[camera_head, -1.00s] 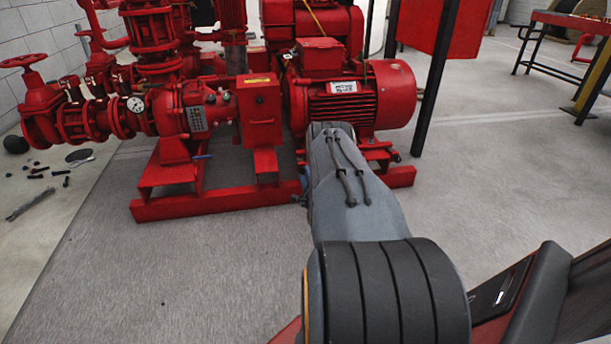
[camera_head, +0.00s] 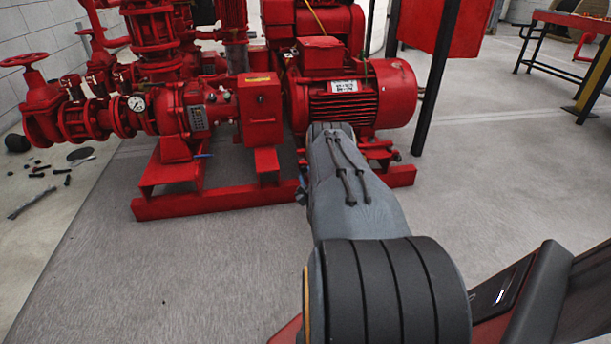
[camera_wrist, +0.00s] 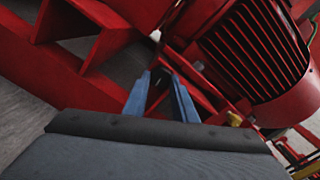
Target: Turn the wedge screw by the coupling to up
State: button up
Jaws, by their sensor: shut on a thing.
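My gripper shows in the wrist view (camera_wrist: 160,82) as two blue fingers reaching in under the red motor. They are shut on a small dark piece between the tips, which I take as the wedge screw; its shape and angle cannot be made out. The red coupling cover (camera_head: 260,112) stands between the pump (camera_head: 190,112) and the motor (camera_head: 355,97), just left of where my arm reaches in.
The red base frame (camera_head: 225,203) runs low along the front of the pumpset. In the wrist view its beams lie close to the fingers on the left, and the ribbed motor (camera_wrist: 262,45) is close on the right. The floor in front is clear.

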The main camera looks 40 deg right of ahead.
jog(key=shift+w+a, duration=0.1)
jog(key=shift+a, duration=0.15)
jog(key=o, duration=1)
jog(key=shift+w, duration=0.1)
jog(key=shift+o, duration=0.2)
jog(key=shift+s+d, duration=0.2)
jog(key=p+v, duration=0.3)
jog(key=v, duration=0.4)
jog(key=shift+s+a, duration=0.25)
jog(key=shift+s, duration=0.1)
